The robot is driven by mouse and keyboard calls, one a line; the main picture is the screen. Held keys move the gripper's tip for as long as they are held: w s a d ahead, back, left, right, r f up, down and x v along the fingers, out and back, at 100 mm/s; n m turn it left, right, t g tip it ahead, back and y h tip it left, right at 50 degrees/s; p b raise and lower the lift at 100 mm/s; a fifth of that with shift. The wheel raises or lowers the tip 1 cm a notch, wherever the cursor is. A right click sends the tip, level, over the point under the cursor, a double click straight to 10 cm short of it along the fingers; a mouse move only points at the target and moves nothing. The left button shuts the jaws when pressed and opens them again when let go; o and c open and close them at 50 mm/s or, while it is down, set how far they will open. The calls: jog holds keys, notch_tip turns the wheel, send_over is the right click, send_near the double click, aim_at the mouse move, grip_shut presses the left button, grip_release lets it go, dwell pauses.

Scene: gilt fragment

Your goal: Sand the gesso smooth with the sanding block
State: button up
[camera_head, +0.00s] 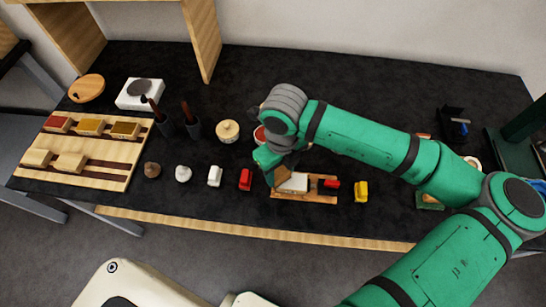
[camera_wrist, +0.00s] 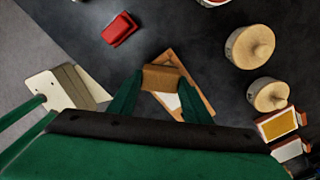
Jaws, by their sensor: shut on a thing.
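My gripper (camera_wrist: 160,92) is shut on a brown sanding block (camera_wrist: 160,77), with one green finger at each side of it. In the head view my gripper (camera_head: 274,174) is at the left end of a wooden board, and the brown block (camera_head: 281,176) shows just below it. The white gesso panel (camera_head: 295,182) lies on that board (camera_head: 318,200). In the wrist view the block covers part of the white panel (camera_wrist: 170,101), inside a wooden border (camera_wrist: 194,84). Whether the block touches the gesso, I cannot tell.
Another red block (camera_head: 245,179), a white one (camera_head: 215,175) and small knobs stand left. A round lidded pot (camera_head: 228,131) stands behind. The table's front strip is clear.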

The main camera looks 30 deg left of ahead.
aim_at(276, 172)
jog(key=shift+s+a, duration=0.15)
jog(key=shift+a, duration=0.3)
jog(key=shift+s+a+r, duration=0.1)
jog(key=shift+a, duration=0.1)
jog(key=r, duration=0.4)
jog(key=shift+w, duration=0.2)
jog(key=shift+s+r, duration=0.15)
jog(key=shift+r, duration=0.85)
jog(key=shift+s+r, duration=0.1)
jog(key=shift+r, duration=0.9)
jog(key=shift+w, duration=0.1)
jog(key=shift+w+a+f, duration=0.1)
jog(key=shift+w+a, duration=0.05)
jog(key=shift+w, duration=0.15)
jog(key=shift+w, duration=0.15)
